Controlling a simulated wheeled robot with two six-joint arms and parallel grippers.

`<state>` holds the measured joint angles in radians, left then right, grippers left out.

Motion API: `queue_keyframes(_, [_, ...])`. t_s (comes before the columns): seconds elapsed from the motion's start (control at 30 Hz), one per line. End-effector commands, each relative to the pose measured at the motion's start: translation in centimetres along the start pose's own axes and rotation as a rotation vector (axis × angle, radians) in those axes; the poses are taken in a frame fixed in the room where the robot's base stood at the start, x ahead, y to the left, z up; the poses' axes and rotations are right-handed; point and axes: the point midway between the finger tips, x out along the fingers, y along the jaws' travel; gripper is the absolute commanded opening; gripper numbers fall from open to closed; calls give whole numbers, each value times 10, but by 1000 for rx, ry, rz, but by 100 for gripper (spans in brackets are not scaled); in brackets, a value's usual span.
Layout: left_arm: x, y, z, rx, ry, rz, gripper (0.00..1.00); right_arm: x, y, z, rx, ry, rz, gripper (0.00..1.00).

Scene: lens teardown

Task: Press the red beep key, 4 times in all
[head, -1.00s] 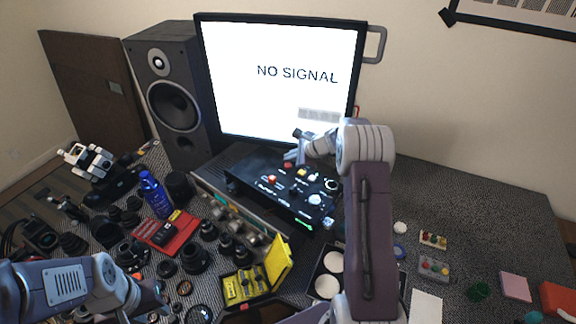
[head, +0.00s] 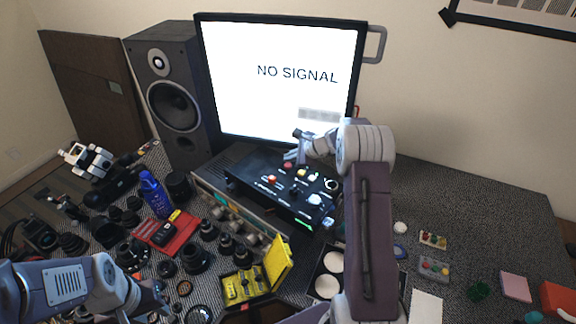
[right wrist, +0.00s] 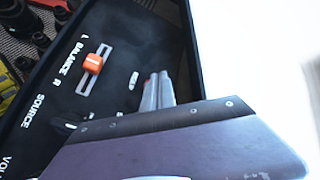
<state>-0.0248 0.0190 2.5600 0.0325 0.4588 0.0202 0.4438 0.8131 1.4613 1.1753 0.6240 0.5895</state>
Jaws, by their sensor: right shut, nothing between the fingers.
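I cannot tell whether the fingertips touch the key. My left gripper (head: 152,300) is low at the left, over the small lens parts, and its jaws are unclear.
An orange balance slider (right wrist: 94,63) is near the BEEP label. Other knobs and a white button (head: 314,199) crowd the panel. The monitor (head: 280,80) showing NO SIGNAL and a speaker (head: 170,95) stand behind. The table's right rear is clear.

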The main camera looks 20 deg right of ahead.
Motion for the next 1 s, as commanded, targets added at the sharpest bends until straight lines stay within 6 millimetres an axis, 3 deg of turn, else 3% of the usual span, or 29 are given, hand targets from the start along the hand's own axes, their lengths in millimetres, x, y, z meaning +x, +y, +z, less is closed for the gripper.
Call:
queue_keyframes(0.2, [10, 0, 1, 0, 0, 0, 36, 6, 5, -4, 0, 0, 0, 0])
queue_keyframes(1.0, [14, 0, 2, 0, 0, 0, 36, 9, 7, -7, 0, 0, 0, 0])
